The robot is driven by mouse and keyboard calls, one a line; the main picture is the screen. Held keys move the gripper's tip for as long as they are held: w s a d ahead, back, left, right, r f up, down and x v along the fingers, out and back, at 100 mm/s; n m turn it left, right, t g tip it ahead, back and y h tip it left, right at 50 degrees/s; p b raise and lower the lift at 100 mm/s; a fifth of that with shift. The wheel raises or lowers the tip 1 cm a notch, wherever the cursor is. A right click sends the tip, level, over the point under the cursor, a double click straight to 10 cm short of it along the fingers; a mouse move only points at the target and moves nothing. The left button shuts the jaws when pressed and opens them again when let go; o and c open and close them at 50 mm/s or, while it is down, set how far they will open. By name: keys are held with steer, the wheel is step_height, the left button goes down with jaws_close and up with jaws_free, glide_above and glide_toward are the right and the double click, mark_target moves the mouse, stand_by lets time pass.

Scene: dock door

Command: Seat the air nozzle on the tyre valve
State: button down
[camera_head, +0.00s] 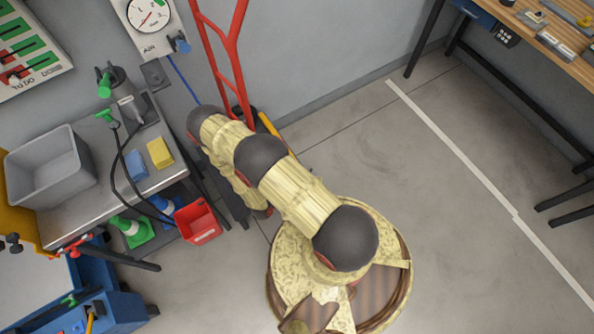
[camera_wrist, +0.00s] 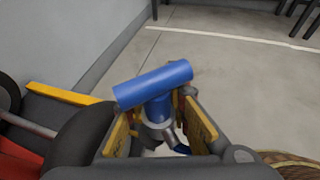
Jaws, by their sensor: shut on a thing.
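The air nozzle (camera_wrist: 153,86) is a blue T-shaped piece with a grey metal collar below its crossbar. In the wrist view my gripper (camera_wrist: 158,118) is shut on it, with a yellow-lined jaw on each side. The crossbar lies slightly tilted above the jaws. In the head view my arm hides the gripper and nozzle. A blue hose (camera_head: 184,80) runs down from the wall gauge (camera_head: 150,17) and passes behind my arm. A dark rounded shape (camera_wrist: 12,98) at the left of the wrist view may be a tyre. I cannot make out the valve.
A red hand truck (camera_head: 222,57) leans by the wall, partly behind my arm. A grey bench (camera_head: 80,205) at left holds a grey bin (camera_head: 50,168). A red bin (camera_head: 197,222) stands beside it. A workbench (camera_head: 550,40) is at upper right. The floor (camera_head: 460,220) at right is open.

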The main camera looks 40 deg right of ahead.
steer(key=shift+w+d+f+m+g+b, duration=0.2)
steer(key=shift+f+b, duration=0.3)
steer(key=shift+b, duration=0.2)
steer(key=shift+w+d+f+m+g+b, duration=0.1)
steer(key=shift+w+f+m+g+b, duration=0.1)
steer(key=shift+f+b, duration=0.4)
steer(key=shift+w+d+f+m+g+b, duration=0.1)
steer(key=shift+f+m+g+b, duration=0.1)
steer(key=shift+f+b, duration=0.4)
steer(key=shift+f+b, duration=0.4)
steer(key=shift+b, duration=0.3)
stand_by(0.7)
steer(key=c, duration=1.8)
jaws_free()
steer(key=shift+c, duration=0.2)
steer(key=p+v, duration=0.2)
steer(key=v, duration=0.9)
